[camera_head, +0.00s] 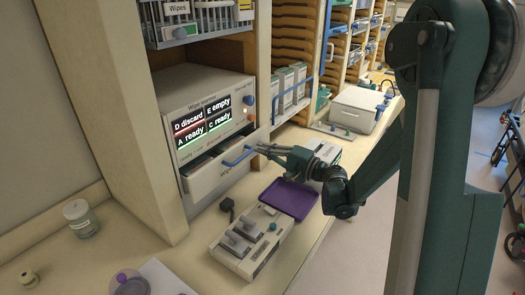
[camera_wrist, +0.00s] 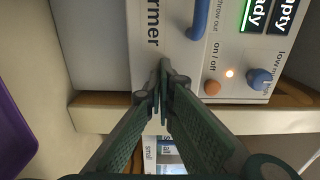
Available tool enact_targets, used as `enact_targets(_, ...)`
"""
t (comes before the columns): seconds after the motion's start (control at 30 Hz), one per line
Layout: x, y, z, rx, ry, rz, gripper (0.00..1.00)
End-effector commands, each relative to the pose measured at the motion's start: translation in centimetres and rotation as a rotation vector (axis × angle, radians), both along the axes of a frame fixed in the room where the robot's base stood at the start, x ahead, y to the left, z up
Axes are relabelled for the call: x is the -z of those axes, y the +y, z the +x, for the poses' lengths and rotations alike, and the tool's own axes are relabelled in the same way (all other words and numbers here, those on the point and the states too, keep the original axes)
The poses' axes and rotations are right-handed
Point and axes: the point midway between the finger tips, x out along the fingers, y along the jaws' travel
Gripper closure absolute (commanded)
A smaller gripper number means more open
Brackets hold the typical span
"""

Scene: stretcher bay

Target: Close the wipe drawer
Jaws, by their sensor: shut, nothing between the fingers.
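The wipe drawer (camera_head: 208,180) is the white lower front of the warmer unit and stands partly out, with its dark inside showing above the front. Its blue handle (camera_head: 238,157) runs along the front and shows in the wrist view too (camera_wrist: 198,18). My gripper (camera_head: 262,148) is shut and empty, at the right end of the drawer front. In the wrist view its closed fingertips (camera_wrist: 163,76) lie over the white front, beside the printed label's end. I cannot tell whether they touch it.
The wipe warmer (camera_head: 205,108) has a lit status screen and knobs above the drawer. A purple tray (camera_head: 289,199) and a grey device with levers (camera_head: 245,243) stand on the counter in front. A lidded jar (camera_head: 80,218) is at left. A wooden post flanks the warmer's right side.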

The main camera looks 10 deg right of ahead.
Motion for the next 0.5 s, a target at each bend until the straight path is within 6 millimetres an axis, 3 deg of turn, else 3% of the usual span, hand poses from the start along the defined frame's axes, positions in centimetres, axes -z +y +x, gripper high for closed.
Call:
enact_targets(0.3,0.1,2.7,2.7,-0.001,0.000,0.000,1.00)
enact_targets(0.5,0.0,3.2,3.1,-0.001,0.000,0.000,1.00)
